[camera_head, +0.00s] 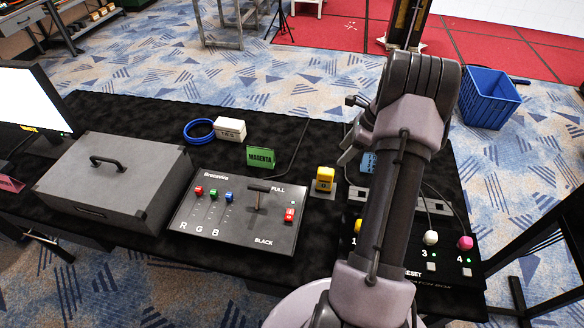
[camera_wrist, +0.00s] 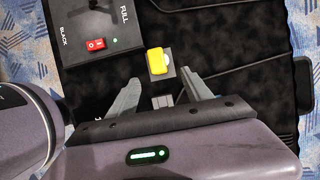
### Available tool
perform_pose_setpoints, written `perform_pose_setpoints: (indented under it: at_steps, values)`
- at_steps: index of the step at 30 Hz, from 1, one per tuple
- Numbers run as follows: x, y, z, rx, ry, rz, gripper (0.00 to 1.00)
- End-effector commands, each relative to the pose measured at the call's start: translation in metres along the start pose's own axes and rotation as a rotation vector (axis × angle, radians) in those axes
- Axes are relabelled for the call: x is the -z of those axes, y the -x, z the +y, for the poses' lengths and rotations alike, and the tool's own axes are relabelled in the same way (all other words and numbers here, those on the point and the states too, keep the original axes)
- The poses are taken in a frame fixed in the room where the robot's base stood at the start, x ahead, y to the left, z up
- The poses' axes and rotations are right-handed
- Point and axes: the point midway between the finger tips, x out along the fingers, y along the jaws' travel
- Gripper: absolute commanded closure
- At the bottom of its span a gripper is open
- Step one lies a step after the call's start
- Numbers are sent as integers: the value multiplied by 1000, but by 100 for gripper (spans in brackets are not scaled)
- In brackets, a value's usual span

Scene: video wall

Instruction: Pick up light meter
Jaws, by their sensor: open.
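The light meter looks to be the small yellow device with a pale dome (camera_head: 325,178), standing on a grey plate on the black-covered table, right of the slider console. In the wrist view the yellow device (camera_wrist: 156,61) lies just beyond the fingertips, roughly centred between them. My gripper (camera_wrist: 158,84) is open and empty, its two fingers spread apart on the near side of the device. In the head view my arm covers much of the right of the table, and only parts of the gripper show beside it.
The console (camera_head: 238,214) with coloured sliders and a T-handle stands left of the meter; its red switch (camera_wrist: 95,44) is close to it. A green MAGENTA card (camera_head: 260,157) stands behind. A button box (camera_head: 445,262) is at right, partly behind my arm. A grey case (camera_head: 115,180) is at left.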

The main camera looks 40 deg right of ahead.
Motion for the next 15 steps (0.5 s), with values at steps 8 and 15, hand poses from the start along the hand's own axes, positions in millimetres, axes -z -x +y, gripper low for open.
perform_pose_setpoints:
  at_steps: [8,15]
  values:
    - [1,-84,2,-5,2,-1,42]
    - [-1,-120,2,-3,4,0,42]
